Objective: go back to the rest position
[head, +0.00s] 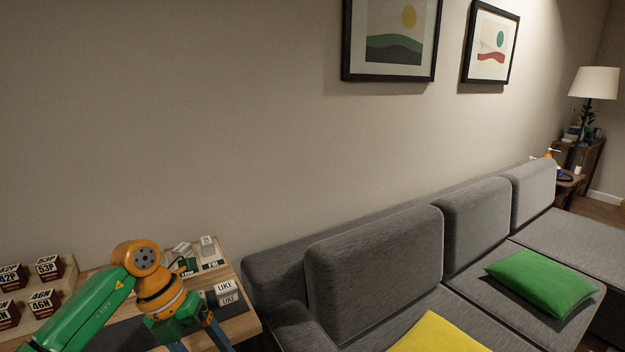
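My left arm comes in from the left over a wooden table (247,322). My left gripper (199,342) points down near the bottom edge of the head view. Its two fingers are spread apart, with nothing visible between them; their tips are at or beyond the frame edge. My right gripper is not in view.
Small boxes marked "UKE" (228,292) lie just right of my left wrist. More light boxes (207,247) stand behind it. A wooden rack (68,275) with labelled dark boxes (47,267) is at left. A grey sofa (375,255) stands right of the table.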

